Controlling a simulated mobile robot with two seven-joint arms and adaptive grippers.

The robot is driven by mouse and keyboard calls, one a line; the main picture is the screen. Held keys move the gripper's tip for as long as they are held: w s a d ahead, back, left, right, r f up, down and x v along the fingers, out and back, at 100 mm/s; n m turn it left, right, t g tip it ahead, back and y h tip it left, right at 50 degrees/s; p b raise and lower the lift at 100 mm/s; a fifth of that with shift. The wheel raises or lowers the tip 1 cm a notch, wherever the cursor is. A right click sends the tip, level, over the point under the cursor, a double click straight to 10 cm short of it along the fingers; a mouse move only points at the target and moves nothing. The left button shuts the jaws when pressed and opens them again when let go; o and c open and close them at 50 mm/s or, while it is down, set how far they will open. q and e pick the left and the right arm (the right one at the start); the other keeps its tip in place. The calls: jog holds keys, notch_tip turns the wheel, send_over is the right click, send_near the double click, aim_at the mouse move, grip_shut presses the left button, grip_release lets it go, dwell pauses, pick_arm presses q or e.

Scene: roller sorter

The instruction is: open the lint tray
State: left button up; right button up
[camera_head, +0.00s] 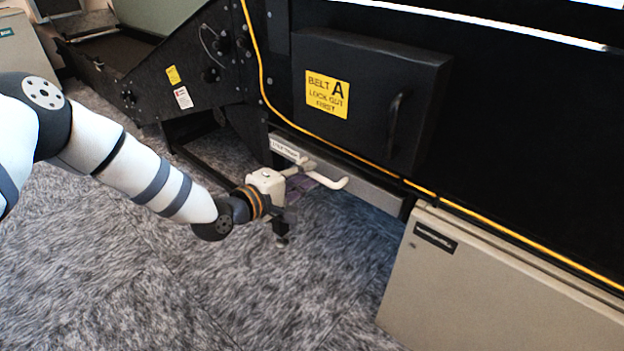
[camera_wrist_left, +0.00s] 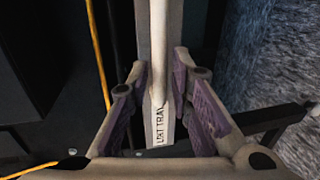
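The lint tray (camera_head: 374,190) is a long grey front set low under the black machine, and it looks closed. A pale bar handle (camera_head: 330,183) stands out from it. In the left wrist view the tray front (camera_wrist_left: 146,40) runs up the middle, with a "LINT TRAY" label (camera_wrist_left: 159,126) near the fingers. My left gripper (camera_head: 300,183) is at the handle's left part. In the wrist view its purple-padded fingers (camera_wrist_left: 165,100) are spread on either side of the handle, with gaps showing. The exact fingertip contact is hard to tell. My right gripper is not in view.
A black door marked "BELT A" (camera_head: 368,60) with a handle sits above the tray. A yellow cable (camera_head: 345,152) runs along the machine. A beige cabinet (camera_head: 490,290) stands at the right. Grey carpet (camera_head: 290,300) in front is clear.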

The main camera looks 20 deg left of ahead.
pick_arm(q)
jog(key=shift+x, duration=0.9)
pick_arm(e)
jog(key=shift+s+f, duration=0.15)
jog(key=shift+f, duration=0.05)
pick_arm(q)
jog(key=shift+c, duration=0.4)
grip_shut()
jog(key=f+p+v, duration=0.2)
jog(key=p+v, duration=0.2)
jog(key=v, duration=0.9)
jog(key=s+f+p+v, duration=0.1)
jog(key=f+p+v, duration=0.2)
jog(key=v, duration=1)
jog(key=shift+s+a+f+p, duration=0.2)
jog(key=shift+s+a+p, duration=0.05)
jog(key=shift+p, duration=0.9)
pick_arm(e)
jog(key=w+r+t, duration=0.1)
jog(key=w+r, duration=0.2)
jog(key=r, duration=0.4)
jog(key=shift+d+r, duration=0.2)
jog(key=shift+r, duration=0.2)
